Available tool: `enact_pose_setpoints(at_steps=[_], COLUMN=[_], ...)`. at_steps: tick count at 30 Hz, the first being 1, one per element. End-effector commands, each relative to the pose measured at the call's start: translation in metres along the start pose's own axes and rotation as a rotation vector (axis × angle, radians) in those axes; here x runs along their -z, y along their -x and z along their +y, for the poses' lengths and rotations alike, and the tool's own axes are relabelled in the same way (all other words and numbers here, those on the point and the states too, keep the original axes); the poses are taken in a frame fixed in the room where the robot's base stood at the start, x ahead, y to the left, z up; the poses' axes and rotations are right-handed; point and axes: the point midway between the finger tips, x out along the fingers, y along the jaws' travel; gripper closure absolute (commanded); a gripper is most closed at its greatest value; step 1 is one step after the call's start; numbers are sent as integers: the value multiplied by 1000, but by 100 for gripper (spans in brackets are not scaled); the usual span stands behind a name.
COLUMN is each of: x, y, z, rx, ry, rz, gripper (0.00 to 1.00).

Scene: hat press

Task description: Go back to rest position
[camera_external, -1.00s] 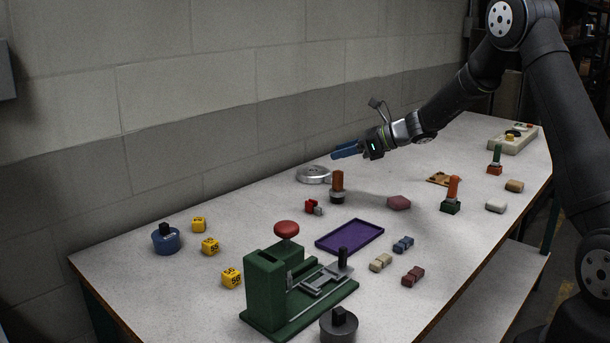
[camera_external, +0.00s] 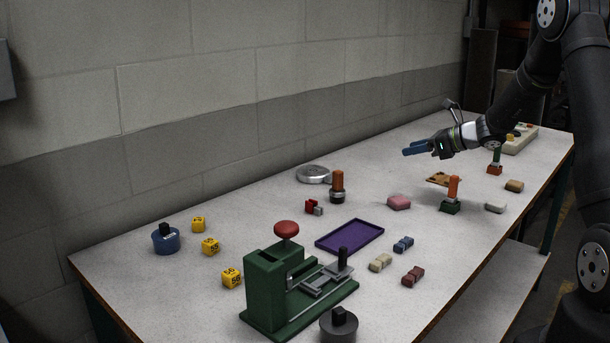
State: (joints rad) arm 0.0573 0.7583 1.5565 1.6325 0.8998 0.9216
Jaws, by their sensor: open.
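My gripper (camera_external: 416,149) has blue fingers and hangs in the air above the far part of the table, pointing left. It holds nothing that I can see. It is above and behind the pink block (camera_external: 399,202) and the orange-handled stamp with a green base (camera_external: 452,194). The gap between its fingers is hard to make out at this size. My arm reaches in from the upper right.
The green press (camera_external: 275,290) with a red knob stands at the front. A purple tray (camera_external: 349,236), yellow cubes (camera_external: 210,246), a silver disc (camera_external: 313,174) and stamps are spread over the table. A control box (camera_external: 520,140) sits at the far end. The wall runs along the left.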

Motion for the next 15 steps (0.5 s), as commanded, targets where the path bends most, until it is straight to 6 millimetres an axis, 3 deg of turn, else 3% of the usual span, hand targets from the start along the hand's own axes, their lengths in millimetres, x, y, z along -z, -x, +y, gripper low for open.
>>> enact_pose_setpoints(at_steps=[15], x=[33], y=[79], z=[-43], rx=[130], ry=[-54], rz=[-3], gripper=[54])
